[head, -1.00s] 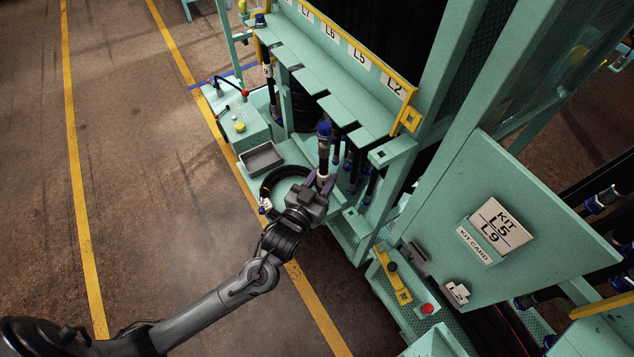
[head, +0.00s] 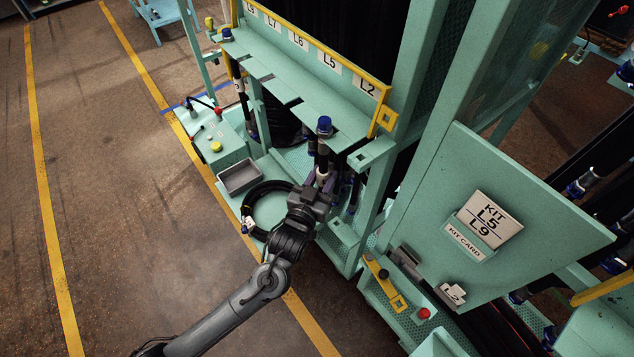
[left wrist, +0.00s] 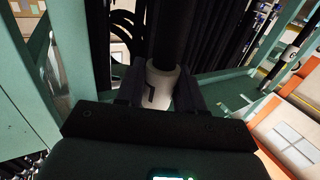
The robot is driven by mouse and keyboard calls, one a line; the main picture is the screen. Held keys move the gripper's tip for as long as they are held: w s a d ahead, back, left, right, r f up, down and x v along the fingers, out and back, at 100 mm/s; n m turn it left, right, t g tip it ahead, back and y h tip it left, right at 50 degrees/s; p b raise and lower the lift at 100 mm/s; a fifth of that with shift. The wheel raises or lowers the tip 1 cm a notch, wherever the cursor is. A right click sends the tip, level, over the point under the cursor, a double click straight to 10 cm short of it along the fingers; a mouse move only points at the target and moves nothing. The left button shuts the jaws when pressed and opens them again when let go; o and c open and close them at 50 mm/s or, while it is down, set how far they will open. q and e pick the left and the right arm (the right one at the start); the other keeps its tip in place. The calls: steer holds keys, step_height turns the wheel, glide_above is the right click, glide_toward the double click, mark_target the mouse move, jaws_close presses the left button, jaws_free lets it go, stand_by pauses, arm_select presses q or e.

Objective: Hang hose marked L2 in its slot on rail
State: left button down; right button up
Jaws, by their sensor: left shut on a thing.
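My left gripper (head: 322,182) is shut on an upright black hose (head: 322,160) with a blue cap (head: 324,126). The cap stands at the front edge of the green slotted rail (head: 290,88), overlapping it in the picture; I cannot tell whether the hose is inside a slot. The L2 label (head: 367,86) is at the right end of the rail's label strip, beside L5. In the left wrist view the hose (left wrist: 172,35) runs up between the fingers, with a white collar (left wrist: 160,85) bearing a partly visible dark mark. My right gripper is not in view.
Other hoses hang at the rail's left end (head: 238,75) and below it. A black hose coil (head: 250,192) and grey tray (head: 240,177) lie beneath. A door with a kit card (head: 488,220) stands at right. The floor at left is clear.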

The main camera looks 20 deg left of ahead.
arm_select(q)
steer(key=shift+w+d+r+b, duration=0.1)
steer(key=shift+w+d+b, duration=0.15)
steer(key=shift+w, duration=0.2)
steer(key=shift+w+d+b, duration=0.2)
steer(key=shift+w+b, duration=0.05)
steer(key=shift+w, duration=0.15)
steer(key=shift+f, duration=0.2)
steer(key=c, duration=0.6)
jaws_free()
steer(key=shift+w, duration=0.1)
steer(key=shift+f, duration=0.1)
